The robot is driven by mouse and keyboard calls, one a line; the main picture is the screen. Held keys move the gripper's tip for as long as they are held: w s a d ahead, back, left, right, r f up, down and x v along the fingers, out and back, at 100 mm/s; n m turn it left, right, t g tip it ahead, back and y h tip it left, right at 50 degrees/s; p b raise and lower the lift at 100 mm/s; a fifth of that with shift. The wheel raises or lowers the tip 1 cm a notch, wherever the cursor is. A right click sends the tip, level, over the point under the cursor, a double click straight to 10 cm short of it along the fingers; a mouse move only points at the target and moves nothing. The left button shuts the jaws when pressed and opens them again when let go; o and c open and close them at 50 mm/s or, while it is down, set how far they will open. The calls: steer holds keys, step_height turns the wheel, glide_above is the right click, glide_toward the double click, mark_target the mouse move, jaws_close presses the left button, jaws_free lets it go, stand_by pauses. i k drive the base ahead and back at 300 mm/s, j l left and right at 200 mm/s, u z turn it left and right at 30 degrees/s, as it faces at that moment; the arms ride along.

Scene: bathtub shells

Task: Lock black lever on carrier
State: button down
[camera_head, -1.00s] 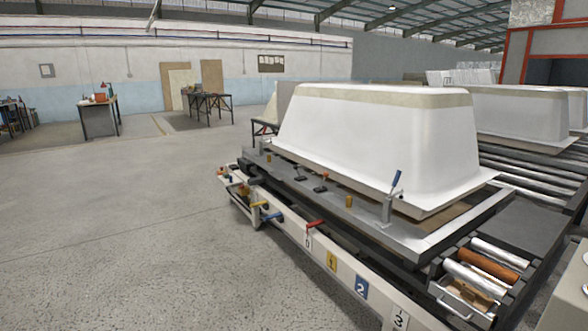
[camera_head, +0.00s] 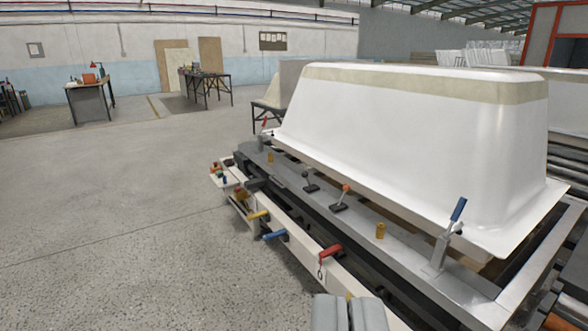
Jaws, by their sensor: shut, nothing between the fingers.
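The carrier (camera_head: 400,258) is a dark grey frame that bears a white bathtub shell (camera_head: 400,125). Along its near edge stand several small levers. One lever with a dark handle (camera_head: 310,182) sits left of a lever with an orange tip (camera_head: 342,197). A larger clamp with a blue handle (camera_head: 450,232) stands upright at the right. A red-tipped one (camera_head: 264,127) is at the far left end. Which is the black lever is hard to tell; the dark-handled one looks nearest to it. My gripper (camera_head: 348,311) is shut and empty at the bottom edge, apart from the levers.
A white rail along the carrier's near side carries yellow (camera_head: 258,215), blue (camera_head: 275,236) and red (camera_head: 330,252) handles. Yellow pegs (camera_head: 380,231) stand on the carrier. The concrete floor (camera_head: 120,240) at the left is clear. A workbench (camera_head: 88,100) stands far back.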

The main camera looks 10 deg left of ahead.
mark_target(304, 174)
steer(key=i+j, duration=0.15)
steer(key=i, duration=0.6)
steer(key=i+j+u, duration=0.1)
steer(key=i, duration=0.7)
